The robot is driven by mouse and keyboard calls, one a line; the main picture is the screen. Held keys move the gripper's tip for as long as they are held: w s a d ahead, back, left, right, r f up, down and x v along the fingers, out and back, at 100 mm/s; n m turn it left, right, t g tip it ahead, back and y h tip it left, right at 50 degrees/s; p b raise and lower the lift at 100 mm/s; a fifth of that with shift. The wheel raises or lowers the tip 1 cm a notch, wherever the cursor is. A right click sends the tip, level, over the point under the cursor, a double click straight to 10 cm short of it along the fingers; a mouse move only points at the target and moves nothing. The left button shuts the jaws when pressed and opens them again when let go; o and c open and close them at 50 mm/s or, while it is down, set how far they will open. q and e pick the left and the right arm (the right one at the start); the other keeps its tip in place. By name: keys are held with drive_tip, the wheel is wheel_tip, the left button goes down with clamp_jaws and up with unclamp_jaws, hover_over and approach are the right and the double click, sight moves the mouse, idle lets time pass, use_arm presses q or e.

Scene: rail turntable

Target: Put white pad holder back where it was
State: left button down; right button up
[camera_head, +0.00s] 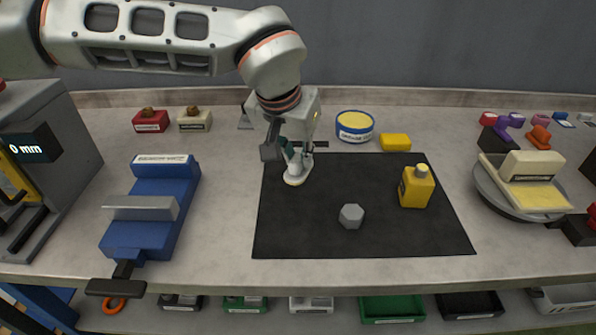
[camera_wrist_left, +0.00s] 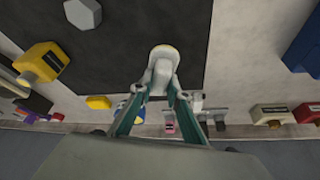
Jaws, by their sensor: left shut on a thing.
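The white pad holder (camera_head: 296,176) has a rounded base with a pale yellow rim and a narrower upper part. It is at the far left corner of the black mat (camera_head: 310,225); I cannot tell whether it touches the mat. My left gripper (camera_head: 299,150) is above it, shut on its upper part. In the left wrist view the holder (camera_wrist_left: 161,62) sits between the teal fingers of the left gripper (camera_wrist_left: 159,92), its base pointing away over the mat's edge. The fingers hide part of its upper end. My right gripper is in neither view.
A grey hexagonal piece (camera_head: 351,216) and a yellow bottle (camera_head: 416,187) stand on the mat. A blue vise (camera_head: 155,210) is left; a round grey turntable (camera_head: 487,190) bearing a cream block is right.

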sight(298, 172)
use_arm(q)
wheel_tip(298, 172, down, 4)
drive_tip(key=shift+f, duration=0.1)
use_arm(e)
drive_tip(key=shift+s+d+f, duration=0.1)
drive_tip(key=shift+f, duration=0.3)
use_arm(q)
drive_tip(key=c, duration=1.9)
unclamp_jaws()
drive_tip(key=shift+f, duration=0.1)
